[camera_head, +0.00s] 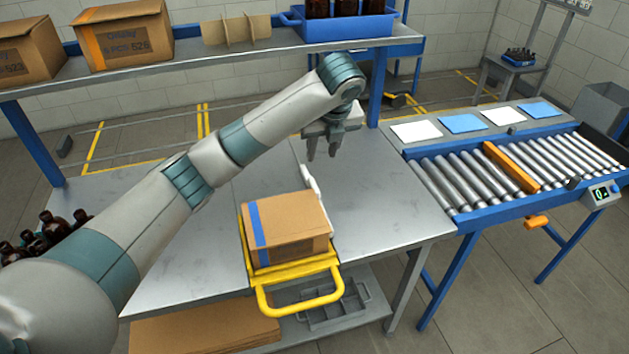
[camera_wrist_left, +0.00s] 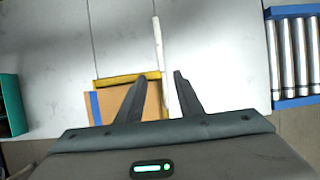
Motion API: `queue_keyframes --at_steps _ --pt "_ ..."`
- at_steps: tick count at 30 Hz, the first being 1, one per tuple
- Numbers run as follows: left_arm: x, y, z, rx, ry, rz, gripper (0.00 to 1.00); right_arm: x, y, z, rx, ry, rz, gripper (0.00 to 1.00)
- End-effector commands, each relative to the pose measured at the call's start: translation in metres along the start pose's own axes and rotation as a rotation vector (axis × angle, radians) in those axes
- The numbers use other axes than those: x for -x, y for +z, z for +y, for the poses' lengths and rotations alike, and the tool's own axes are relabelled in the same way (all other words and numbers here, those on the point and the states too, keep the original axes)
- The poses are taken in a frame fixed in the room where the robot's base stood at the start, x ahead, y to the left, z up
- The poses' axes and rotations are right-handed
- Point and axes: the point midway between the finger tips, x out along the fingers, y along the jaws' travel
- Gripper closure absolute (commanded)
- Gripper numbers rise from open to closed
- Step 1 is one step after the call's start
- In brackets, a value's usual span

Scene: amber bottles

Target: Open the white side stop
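The white side stop (camera_head: 312,186) is a slim white bar along the right side of the cardboard box (camera_head: 290,225), reaching back past it. In the left wrist view the stop (camera_wrist_left: 158,48) runs up the picture, between the fingertips in line of sight. My left gripper (camera_head: 322,152) hangs over the table behind the box, fingers pointing down. Its fingers (camera_wrist_left: 160,79) are apart with nothing visibly gripped. I cannot tell how high they are above the stop. The box sits in a yellow frame (camera_head: 302,292) with a front handle. My right gripper is not in view.
A roller conveyor (camera_head: 470,182) with an orange bar (camera_head: 511,167) stands to the right. A shelf (camera_head: 190,62) with boxes and a blue crate (camera_head: 345,27) crosses the back. Dark bottles (camera_head: 50,232) stand at left. The metal table (camera_head: 385,205) is clear right of the box.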

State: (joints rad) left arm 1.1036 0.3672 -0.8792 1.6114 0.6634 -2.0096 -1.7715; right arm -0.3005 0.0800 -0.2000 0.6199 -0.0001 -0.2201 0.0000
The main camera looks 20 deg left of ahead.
Motion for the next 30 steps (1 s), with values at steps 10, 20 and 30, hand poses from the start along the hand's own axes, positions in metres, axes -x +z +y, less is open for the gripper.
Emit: queue_keyframes --at_steps 10,20,30 --pt "-0.03 -0.002 0.0 0.001 0.0 0.005 0.66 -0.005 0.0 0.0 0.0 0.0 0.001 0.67" --pt "-0.084 -0.001 0.001 0.0 0.004 0.004 0.66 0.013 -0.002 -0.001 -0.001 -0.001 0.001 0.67" --pt "-0.143 -0.001 0.001 0.0 0.003 0.003 0.66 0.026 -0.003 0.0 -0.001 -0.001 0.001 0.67"
